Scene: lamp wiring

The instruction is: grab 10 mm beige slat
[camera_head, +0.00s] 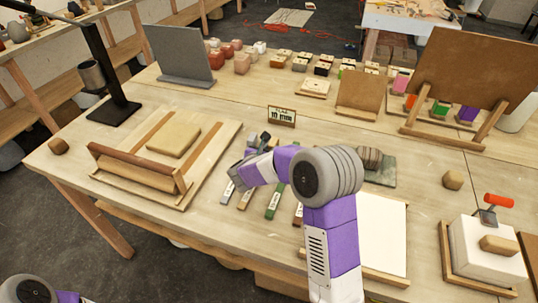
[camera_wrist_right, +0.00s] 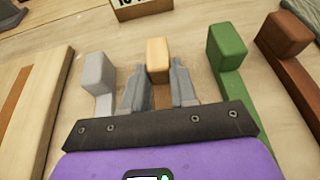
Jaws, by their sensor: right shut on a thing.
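The beige slat (camera_wrist_right: 157,55) has a raised block at its far end and lies between the two fingers of my right gripper (camera_wrist_right: 158,82) in the right wrist view. The gripper is shut on it, one finger on each side. In the head view my right gripper (camera_head: 240,174) reaches down over the row of slats, and the near part of the beige slat (camera_head: 245,198) shows below it. A grey slat (camera_wrist_right: 98,72) lies to its left; a green slat (camera_wrist_right: 228,45) and a brown slat (camera_wrist_right: 284,38) lie to its right. My left gripper is out of view.
A small sign reading 10 mm (camera_head: 281,116) stands behind the slats. A wooden press-like stand (camera_head: 135,172) is at the left, a white sheet on a board (camera_head: 382,235) at the right. A black lamp stand (camera_head: 113,108) stands at the back left.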

